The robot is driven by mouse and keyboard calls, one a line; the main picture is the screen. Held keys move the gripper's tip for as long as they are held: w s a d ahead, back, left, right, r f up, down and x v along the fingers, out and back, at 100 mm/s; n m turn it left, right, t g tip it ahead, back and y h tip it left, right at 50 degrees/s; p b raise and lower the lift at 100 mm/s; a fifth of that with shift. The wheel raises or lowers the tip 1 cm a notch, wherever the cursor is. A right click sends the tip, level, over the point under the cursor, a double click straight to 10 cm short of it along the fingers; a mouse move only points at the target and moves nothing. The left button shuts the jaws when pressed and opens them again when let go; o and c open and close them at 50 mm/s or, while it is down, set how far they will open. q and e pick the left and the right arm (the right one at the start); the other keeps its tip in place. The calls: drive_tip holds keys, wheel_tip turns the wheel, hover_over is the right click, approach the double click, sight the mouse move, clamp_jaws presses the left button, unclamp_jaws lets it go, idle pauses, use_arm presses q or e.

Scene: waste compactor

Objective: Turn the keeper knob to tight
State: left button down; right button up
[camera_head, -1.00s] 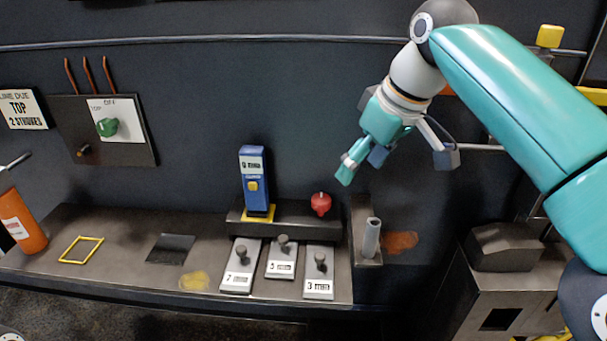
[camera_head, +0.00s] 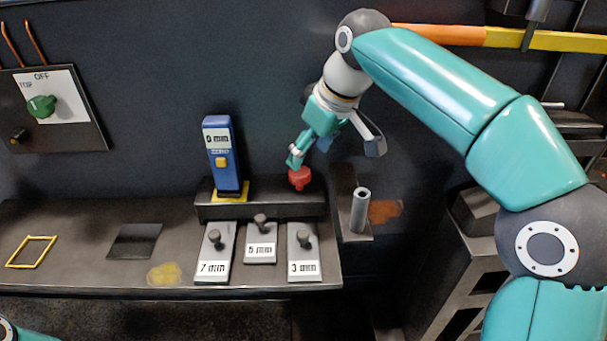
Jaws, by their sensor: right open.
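A red knob (camera_head: 299,178), which I take to be the keeper knob, sits at the right end of the dark raised block on the shelf. I cannot read any tight mark on it. My right gripper (camera_head: 335,154) is open and empty, its fingers spread wide. Its left finger is just above the red knob and overlaps its top edge in the picture; I cannot tell whether they touch. The other finger is off to the right of the knob, in front of the dark wall. My left gripper is out of view.
A blue gauge (camera_head: 222,158) reading 0 mm stands left of the knob. Gauge blocks marked 7 mm (camera_head: 214,252), 5 mm (camera_head: 261,242) and 3 mm (camera_head: 303,252) lie in front. A metal post (camera_head: 360,211) stands at the right. A green switch (camera_head: 42,106) is on the wall.

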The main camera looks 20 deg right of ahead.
sight(300, 171)
drive_tip(key=b+x, duration=0.1)
drive_tip(key=x, duration=0.5)
drive_tip(key=shift+c, duration=0.3)
